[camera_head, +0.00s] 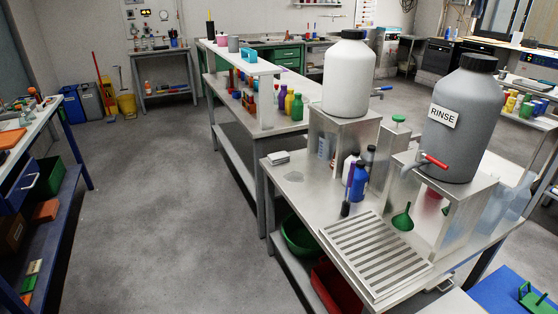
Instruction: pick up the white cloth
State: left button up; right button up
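A small white folded stack (279,157), which looks like the white cloth, lies on the left edge of the metal bench (325,200) in the middle right of the head view. It is small in the picture, so its folds are hard to make out. A flat grey patch (299,180), perhaps another cloth, lies just in front of it. Neither of my grippers shows in the head view.
A white jug (348,78) and a grey RINSE jug (462,125) stand on raised stands on the bench. Bottles (358,182), a green funnel (402,218) and a slatted drain tray (375,255) are nearby. Open grey floor (170,220) lies left of the bench.

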aim_at(280, 158)
jog(key=i+j+z, duration=0.15)
jog(key=z, duration=0.8)
jog(key=i+j+z, duration=0.25)
jog(key=j, duration=0.25)
jog(key=i+j+z, duration=0.1)
jog(key=j+z, duration=0.2)
jog(key=j, duration=0.2)
jog(key=i+j+z, duration=0.1)
jog(key=j+z, duration=0.15)
jog(key=j, duration=0.25)
jog(key=j+z, duration=0.3)
jog(key=j, duration=0.25)
